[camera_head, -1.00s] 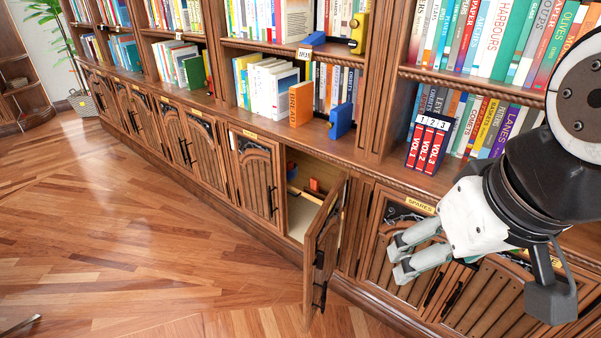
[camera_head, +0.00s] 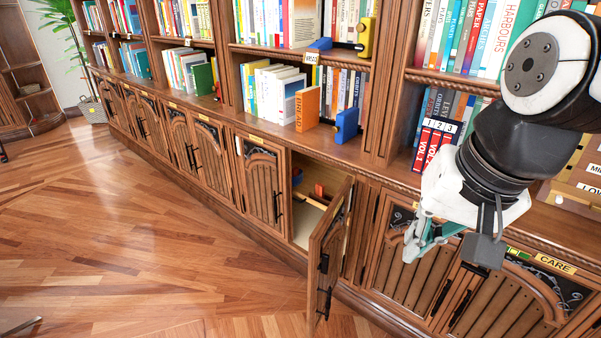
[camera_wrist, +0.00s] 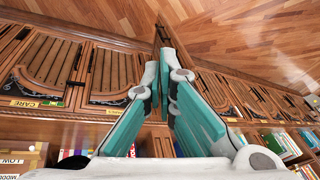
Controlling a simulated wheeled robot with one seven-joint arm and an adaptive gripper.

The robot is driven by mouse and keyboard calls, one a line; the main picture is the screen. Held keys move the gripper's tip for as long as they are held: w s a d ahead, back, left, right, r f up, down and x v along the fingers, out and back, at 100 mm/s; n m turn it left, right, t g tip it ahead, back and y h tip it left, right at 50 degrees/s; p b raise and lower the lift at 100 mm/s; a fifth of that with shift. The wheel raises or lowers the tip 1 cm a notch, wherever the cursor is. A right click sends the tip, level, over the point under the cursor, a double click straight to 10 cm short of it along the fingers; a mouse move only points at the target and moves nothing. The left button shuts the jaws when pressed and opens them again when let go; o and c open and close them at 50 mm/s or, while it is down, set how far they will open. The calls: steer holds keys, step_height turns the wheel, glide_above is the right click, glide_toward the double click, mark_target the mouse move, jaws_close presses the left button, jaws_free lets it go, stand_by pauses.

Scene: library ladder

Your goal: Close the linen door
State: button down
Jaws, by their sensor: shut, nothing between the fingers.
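One wooden cabinet door (camera_head: 326,258) stands open, swung out from the lower row of cupboards, with a dark handle on its outer face. Its label is not readable, so I cannot confirm that it is the linen door. My gripper (camera_head: 412,257) is to the right of this door, in front of the closed doors, apart from it and empty. In the wrist view my gripper's fingers (camera_wrist: 169,62) are together, pointing toward the thin upright edge of the open door (camera_wrist: 158,36). The gap between fingertips and door is hard to judge there.
The open cupboard (camera_head: 306,212) holds a small red-orange item and a blue one. Closed doors (camera_head: 262,185) line both sides. Above are shelves of books and a ledge with an orange book (camera_head: 307,108) and blue bookend (camera_head: 346,124). The wooden floor (camera_head: 150,240) in front is clear.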

steer(key=w+d+f+m+g+y+b, duration=0.1)
steer(key=w+d+f+m+y+b, duration=0.15)
steer(key=w+f+m+b, duration=1.5)
steer(key=w+a+f+m+p, duration=0.1)
steer(key=w+a+f, duration=0.2)
steer(key=w+f, duration=0.3)
steer(key=w+a+f+m+p, duration=0.1)
steer(key=w+a+f, duration=0.2)
steer(key=w+f, duration=0.4)
steer(key=shift+d+x, duration=0.25)
steer(key=shift+x, duration=1.7)
steer(key=shift+a+p, duration=0.15)
steer(key=shift+p, duration=0.2)
